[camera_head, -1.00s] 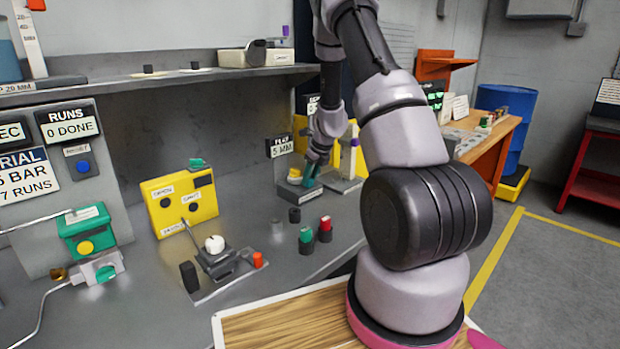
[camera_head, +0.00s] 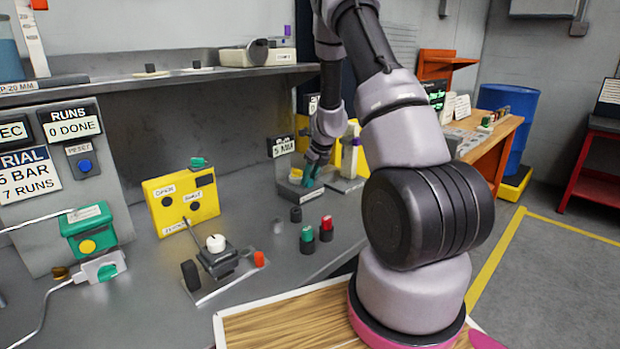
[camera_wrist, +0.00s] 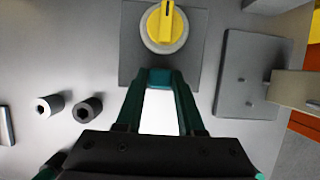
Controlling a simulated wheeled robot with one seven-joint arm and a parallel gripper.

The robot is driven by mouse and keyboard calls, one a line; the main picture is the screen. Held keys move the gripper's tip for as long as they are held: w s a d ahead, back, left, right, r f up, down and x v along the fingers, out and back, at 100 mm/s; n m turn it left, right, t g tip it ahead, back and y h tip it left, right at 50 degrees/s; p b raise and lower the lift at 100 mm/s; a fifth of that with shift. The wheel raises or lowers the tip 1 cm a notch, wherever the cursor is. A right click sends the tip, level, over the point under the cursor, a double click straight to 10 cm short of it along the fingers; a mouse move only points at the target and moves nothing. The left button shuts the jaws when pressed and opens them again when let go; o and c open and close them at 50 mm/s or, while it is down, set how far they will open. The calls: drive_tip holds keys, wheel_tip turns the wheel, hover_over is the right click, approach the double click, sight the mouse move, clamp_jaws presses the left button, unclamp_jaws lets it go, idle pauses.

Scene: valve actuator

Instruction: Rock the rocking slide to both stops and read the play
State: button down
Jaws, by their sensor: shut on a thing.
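In the wrist view, my gripper (camera_wrist: 160,78) has its green fingers closing in at the tips on a small teal piece, which looks like the rocking slide. That piece sits at the near edge of a grey plate (camera_wrist: 192,72). A yellow knob (camera_wrist: 166,27) on a pale round disc stands on the same plate, just beyond the fingertips. In the head view, my gripper (camera_head: 313,172) reaches down to this fixture at the back of the bench, and the slide is mostly hidden by the fingers. A small display (camera_head: 283,146) behind it seems to read 5 MM.
Right of the fixture stands another grey base plate (camera_wrist: 240,75) with a post. In the head view, red and green capped pieces (camera_head: 326,229), a yellow box (camera_head: 181,202) and a white-knobbed fixture (camera_head: 216,244) stand on the bench.

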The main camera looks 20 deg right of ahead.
drive_tip(key=shift+c, duration=2.2)
unclamp_jaws()
drive_tip(key=v, duration=1.1)
drive_tip(key=s+a+r+n+y, duration=0.1)
drive_tip(key=s+a+r+n, duration=0.25)
drive_tip(key=r, duration=0.25)
drive_tip(key=s+a+r+n+t, duration=0.1)
drive_tip(key=s+a+r+n, duration=0.2)
drive_tip(key=s+r+n, duration=0.3)
drive_tip(key=s+a+r+n+y, duration=0.1)
drive_tip(key=s+a+r+n, duration=0.25)
drive_tip(key=r, duration=0.35)
drive_tip(key=s+a+r+n+t+h, duration=0.1)
drive_tip(key=s+r+n, duration=0.2)
drive_tip(key=s+n, duration=0.4)
drive_tip(key=s+a+r+n+t, duration=0.1)
drive_tip(key=s+r+n, duration=0.2)
drive_tip(key=s+n, duration=0.4)
drive_tip(key=s, duration=0.3)
drive_tip(key=shift+a+r+n+h, duration=0.25)
drive_tip(key=shift+a+n+h, duration=0.05)
drive_tip(key=shift+h, duration=0.1)
